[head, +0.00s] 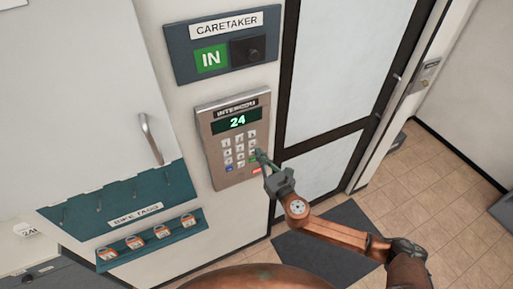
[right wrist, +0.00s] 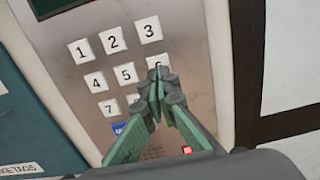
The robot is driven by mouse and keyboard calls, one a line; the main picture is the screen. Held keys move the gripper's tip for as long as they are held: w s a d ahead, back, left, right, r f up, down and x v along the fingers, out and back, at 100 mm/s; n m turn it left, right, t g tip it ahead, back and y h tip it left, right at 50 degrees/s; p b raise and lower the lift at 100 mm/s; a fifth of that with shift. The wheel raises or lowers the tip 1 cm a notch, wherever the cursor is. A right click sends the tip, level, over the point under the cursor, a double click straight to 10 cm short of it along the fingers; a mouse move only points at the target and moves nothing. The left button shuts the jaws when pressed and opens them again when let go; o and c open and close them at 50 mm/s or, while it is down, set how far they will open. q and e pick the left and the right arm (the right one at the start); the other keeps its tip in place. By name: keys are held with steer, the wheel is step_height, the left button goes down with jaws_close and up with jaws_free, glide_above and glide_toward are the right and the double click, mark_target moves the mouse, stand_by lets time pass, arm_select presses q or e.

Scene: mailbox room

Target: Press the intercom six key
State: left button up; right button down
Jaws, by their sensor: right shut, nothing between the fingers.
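The intercom (head: 205,139) is a metal panel on the wall with a green display reading "24" (head: 238,121) and white number keys. In the right wrist view the six key (right wrist: 153,61) shows at the right end of the middle row, its lower part hidden by my fingertips. My right gripper (head: 259,154) is shut and empty, its fingers pointing at the keypad's right column. The fingertips also show in the right wrist view (right wrist: 161,78), right at the six key's lower edge. I cannot tell whether they touch it. My left gripper is not in view.
A caretaker sign (head: 222,48) with a green "IN" plate is above the intercom. A rack of bike tags (head: 150,240) hangs at lower left, below a white cabinet door (head: 75,90). A dark-framed door (head: 345,70) stands to the right, with a dark mat (head: 335,240) on the floor.

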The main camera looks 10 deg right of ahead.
mark_target(253, 142)
steer(key=shift+x, duration=1.65)
steer(key=shift+w+a+p, duration=0.2)
steer(key=shift+w+p, duration=0.1)
steer(key=shift+w, duration=0.3)
steer(key=shift+r, duration=0.3)
steer(key=shift+d, duration=0.1)
